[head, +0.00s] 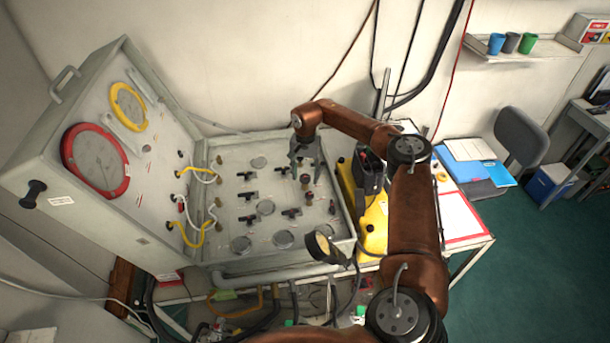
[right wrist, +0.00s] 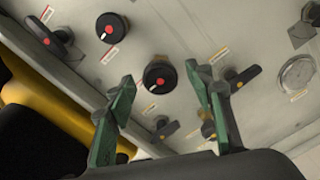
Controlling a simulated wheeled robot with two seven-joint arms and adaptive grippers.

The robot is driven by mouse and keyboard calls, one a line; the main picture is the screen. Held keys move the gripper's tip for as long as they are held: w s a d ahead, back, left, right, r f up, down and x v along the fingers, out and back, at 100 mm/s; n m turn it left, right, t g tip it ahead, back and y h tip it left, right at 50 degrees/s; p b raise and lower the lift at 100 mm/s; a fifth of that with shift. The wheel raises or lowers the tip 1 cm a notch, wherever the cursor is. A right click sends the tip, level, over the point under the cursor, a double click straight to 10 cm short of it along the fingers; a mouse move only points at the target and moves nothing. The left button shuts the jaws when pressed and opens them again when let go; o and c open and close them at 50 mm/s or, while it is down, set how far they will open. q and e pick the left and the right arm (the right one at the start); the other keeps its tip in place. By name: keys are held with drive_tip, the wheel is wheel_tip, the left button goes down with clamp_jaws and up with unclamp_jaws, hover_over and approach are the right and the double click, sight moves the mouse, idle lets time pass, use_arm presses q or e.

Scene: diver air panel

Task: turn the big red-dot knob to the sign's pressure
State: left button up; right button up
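The right wrist view shows a black round knob with a red dot (right wrist: 160,77) on the grey panel. A second round black knob with a red dot (right wrist: 112,27) is up and left of it; I cannot tell for sure which is bigger. My right gripper (right wrist: 160,82) is open, its green fingertips on either side of the first knob and apart from it. In the head view my right gripper (head: 306,158) points down over the panel (head: 222,215). A red-bordered white sheet (head: 458,215) lies on the table; I cannot read any pressure on it. My left gripper is out of view.
Several black lever handles, such as one (right wrist: 235,78) right of the fingers, stand close by. A yellow case (head: 373,225) is beside the panel's right wall. The open lid carries a red-ringed gauge (head: 97,160) and a yellow-ringed gauge (head: 128,107).

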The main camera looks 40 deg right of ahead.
drive_tip(key=c, duration=1.1)
drive_tip(key=shift+c, duration=0.2)
drive_tip(key=shift+m, duration=0.3)
